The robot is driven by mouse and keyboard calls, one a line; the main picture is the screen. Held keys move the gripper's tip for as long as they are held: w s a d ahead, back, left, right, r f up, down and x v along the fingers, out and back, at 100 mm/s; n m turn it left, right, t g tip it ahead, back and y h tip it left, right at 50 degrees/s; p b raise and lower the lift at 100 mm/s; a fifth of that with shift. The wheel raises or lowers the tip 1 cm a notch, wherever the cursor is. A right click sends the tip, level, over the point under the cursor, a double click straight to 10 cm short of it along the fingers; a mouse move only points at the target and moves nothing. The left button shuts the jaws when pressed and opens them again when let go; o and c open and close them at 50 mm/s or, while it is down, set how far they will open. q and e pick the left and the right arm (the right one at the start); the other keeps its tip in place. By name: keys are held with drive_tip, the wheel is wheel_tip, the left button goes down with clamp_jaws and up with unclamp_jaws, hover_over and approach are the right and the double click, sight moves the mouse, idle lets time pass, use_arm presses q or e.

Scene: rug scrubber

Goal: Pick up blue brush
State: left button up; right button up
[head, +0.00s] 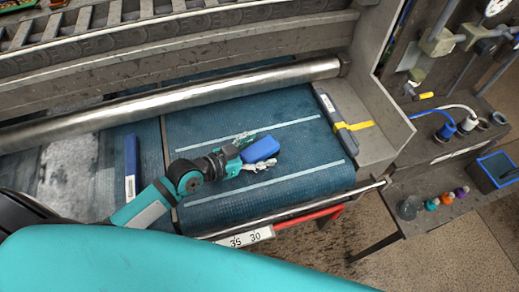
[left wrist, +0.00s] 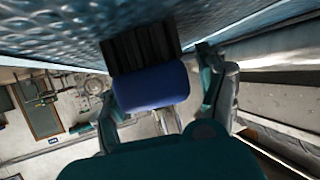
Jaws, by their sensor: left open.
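The blue brush (head: 261,149) is on the blue ribbed belt, near its middle. In the left wrist view it shows as a rounded blue body (left wrist: 150,88) with dark bristles against the blue surface. My left gripper (head: 250,154) reaches in from the left and is open, with its fingers on either side of the brush. In the left wrist view, the brush is between the spread fingers of the gripper (left wrist: 157,80). Whether a finger touches it I cannot tell. My right gripper is not in view.
A metal roller (head: 180,100) runs across behind the belt (head: 215,125). A blue bar (head: 131,168) lies to the left, and a dark bar with a yellow strap (head: 338,122) at the belt's right. A side table holds small colored bottles (head: 432,204) and a blue bin (head: 497,170).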

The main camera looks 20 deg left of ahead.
use_arm(q)
drive_tip(key=shift+w+d+f, duration=0.15)
drive_tip(key=shift+w+d, duration=0.1)
drive_tip(key=shift+w, duration=0.05)
drive_tip(key=shift+s, duration=0.1)
drive_tip(key=shift+c, duration=0.4)
drive_tip(key=c, duration=1.3)
drive_tip(key=shift+o, duration=0.2)
